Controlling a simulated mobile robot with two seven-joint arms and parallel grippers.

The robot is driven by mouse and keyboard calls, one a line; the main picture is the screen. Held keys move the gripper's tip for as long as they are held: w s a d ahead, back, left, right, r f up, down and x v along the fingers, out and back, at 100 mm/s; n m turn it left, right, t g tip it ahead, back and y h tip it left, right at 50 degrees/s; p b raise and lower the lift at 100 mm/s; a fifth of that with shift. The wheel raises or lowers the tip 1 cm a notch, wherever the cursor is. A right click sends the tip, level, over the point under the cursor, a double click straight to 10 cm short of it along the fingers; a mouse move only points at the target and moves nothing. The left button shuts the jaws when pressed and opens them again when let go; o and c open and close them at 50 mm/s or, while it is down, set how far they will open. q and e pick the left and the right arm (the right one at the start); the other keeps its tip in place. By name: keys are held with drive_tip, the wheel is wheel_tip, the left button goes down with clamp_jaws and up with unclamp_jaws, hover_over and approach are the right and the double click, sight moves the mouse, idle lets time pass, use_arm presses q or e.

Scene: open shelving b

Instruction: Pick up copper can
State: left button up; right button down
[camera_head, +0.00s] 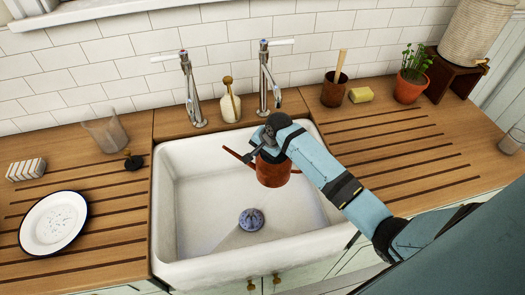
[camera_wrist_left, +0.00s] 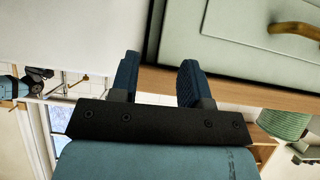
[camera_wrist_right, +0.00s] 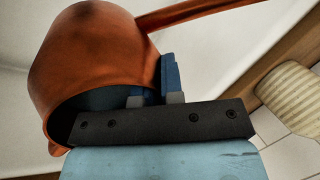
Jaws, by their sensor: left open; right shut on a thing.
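The copper can (camera_head: 273,173), reddish-brown with a long thin spout, is over the right part of the white sink basin. My right gripper (camera_head: 262,142) is above it, shut on the can's upper edge. In the right wrist view the can (camera_wrist_right: 95,50) fills the upper left, its open mouth partly hidden by my gripper, with the fingers (camera_wrist_right: 158,85) closed at its wall. The head view does not clearly show whether its base touches the basin. My left gripper (camera_wrist_left: 158,78) is open and empty near a pale green drawer front; it is outside the head view.
The sink (camera_head: 185,215) has a drain strainer (camera_head: 251,219). A brown pot (camera_head: 334,91), yellow sponge (camera_head: 361,95) and potted plant (camera_head: 410,85) stand back right.

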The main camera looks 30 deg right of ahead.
drive_tip(key=s+a+b, duration=0.1)
drive_tip(key=s+a, duration=1)
drive_tip(key=a, duration=0.2)
drive_tip(key=shift+s+a+r, duration=0.15)
drive_tip(key=shift+s, duration=0.2)
drive_tip(key=shift+r, duration=0.1)
